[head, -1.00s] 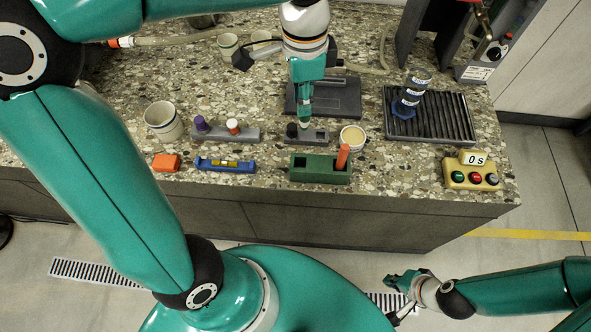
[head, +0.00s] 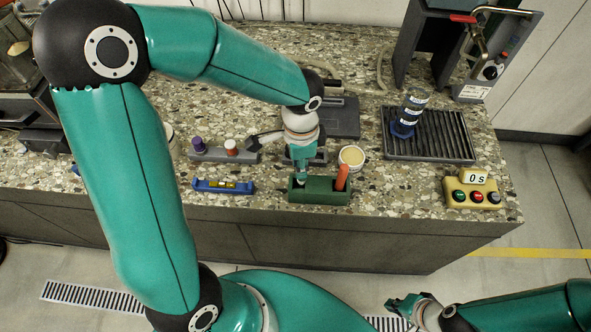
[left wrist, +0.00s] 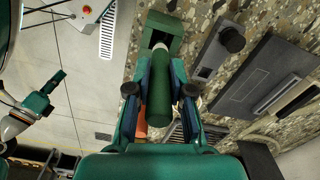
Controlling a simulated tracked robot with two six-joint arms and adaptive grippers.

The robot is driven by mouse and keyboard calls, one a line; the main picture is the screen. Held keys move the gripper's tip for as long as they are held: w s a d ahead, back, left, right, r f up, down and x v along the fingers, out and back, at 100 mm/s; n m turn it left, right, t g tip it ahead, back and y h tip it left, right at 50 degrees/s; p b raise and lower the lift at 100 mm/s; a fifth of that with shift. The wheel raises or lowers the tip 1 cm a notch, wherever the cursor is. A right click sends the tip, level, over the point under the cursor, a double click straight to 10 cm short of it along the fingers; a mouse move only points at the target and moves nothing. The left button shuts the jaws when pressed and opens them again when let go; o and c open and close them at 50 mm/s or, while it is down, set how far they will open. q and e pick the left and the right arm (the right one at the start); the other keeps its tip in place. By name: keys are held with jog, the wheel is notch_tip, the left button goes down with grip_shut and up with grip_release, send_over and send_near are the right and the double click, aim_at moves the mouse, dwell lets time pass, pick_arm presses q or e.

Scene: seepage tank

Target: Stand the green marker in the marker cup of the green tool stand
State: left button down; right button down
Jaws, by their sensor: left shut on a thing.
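The green tool stand (head: 318,191) sits near the front edge of the counter, with an orange rod (head: 342,177) upright at its right end. My left gripper (head: 301,178) is over the left end of the stand. In the left wrist view, the left gripper is shut on the green marker (left wrist: 158,100), whose pale end (left wrist: 160,47) points at the square opening of the stand (left wrist: 160,20). I cannot tell whether the marker's end is inside the opening. My right gripper (head: 402,306) is empty and looks open, low in front of the counter.
A blue level (head: 223,186) lies left of the stand. A cup of pale contents (head: 351,157) stands just behind it. A grey holder with a purple knob (head: 198,144), a ribbed tray (head: 440,140) and a yellow timer box (head: 473,193) are nearby. Counter right of the stand is clear.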

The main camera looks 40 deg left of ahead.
pick_arm(q)
notch_tip(320, 180, down, 3)
jog(key=shift+s, duration=0.1)
jog(key=shift+f, duration=0.55)
jog(key=c, duration=1)
grip_release()
jog(key=shift+r, duration=0.1)
jog(key=shift+c, duration=0.2)
jog(key=shift+f, duration=0.2)
